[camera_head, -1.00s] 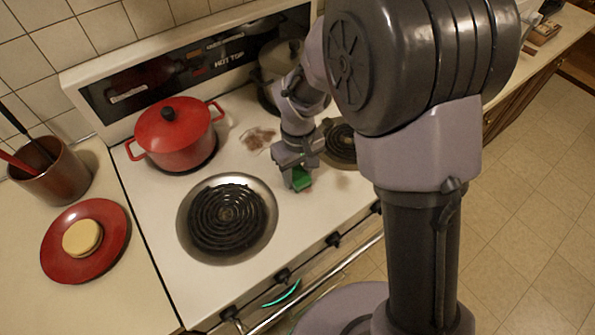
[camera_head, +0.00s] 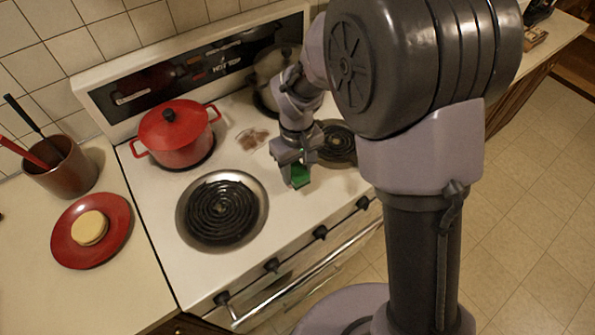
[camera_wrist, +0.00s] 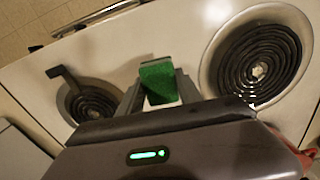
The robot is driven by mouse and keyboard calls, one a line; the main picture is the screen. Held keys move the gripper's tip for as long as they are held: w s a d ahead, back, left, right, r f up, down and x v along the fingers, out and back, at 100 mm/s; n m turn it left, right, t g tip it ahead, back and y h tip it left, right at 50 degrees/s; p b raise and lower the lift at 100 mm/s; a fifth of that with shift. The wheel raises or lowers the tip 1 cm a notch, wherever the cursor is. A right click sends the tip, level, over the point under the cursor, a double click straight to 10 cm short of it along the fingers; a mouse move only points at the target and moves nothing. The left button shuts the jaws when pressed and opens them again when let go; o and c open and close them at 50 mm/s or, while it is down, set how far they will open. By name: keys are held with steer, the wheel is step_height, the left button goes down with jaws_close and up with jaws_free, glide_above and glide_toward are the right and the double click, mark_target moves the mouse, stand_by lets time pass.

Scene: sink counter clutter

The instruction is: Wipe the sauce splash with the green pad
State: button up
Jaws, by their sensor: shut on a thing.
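The green pad (camera_head: 299,177) is held between the fingers of my gripper (camera_head: 296,172), over the stove top between the burners. The pad (camera_wrist: 157,80) shows clearly in the wrist view, between the two fingers of my gripper (camera_wrist: 160,92), which is shut on it. I cannot tell whether the pad touches the stove surface. The sauce splash (camera_head: 252,139) is a brown smear on the white stove top, behind and left of my gripper, right of the red pot. The splash does not show in the wrist view.
A red lidded pot (camera_head: 175,133) stands on the back left burner. A grey pot (camera_head: 270,75) stands at the back right, partly hidden by my arm. The front left burner (camera_head: 222,209) and right burner (camera_head: 338,142) are bare. A red plate (camera_head: 65,246) lies on the left counter.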

steer(key=shift+r+p, duration=0.9)
steer(key=shift+r, duration=0.45)
